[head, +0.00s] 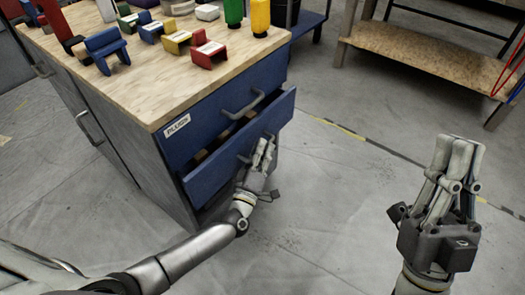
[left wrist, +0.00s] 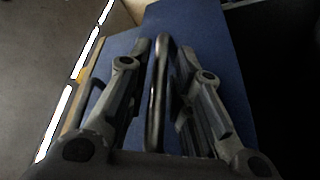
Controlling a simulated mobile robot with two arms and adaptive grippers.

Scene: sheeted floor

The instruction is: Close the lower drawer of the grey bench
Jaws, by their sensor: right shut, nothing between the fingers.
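The grey bench (head: 108,118) has a wooden top and blue drawers in the head view. The lower drawer (head: 210,175) stands partly out, with a dark gap behind its blue front. The upper drawer (head: 205,120), labelled PLUGS, is in. My left gripper (head: 268,142) is at the lower drawer's front and partly hides its handle. In the left wrist view the handle (left wrist: 160,95) runs between the two fingers of my left gripper (left wrist: 163,50), with narrow gaps on both sides. My right gripper (head: 460,145) is shut and empty, above the floor at right.
Several coloured clamp-like blocks (head: 105,50) and green and yellow bottles (head: 260,17) stand on the bench top. A wooden-shelved rack (head: 420,55) stands at the back right. The floor (head: 330,190) between bench and right gripper is clear, crossed by a striped line.

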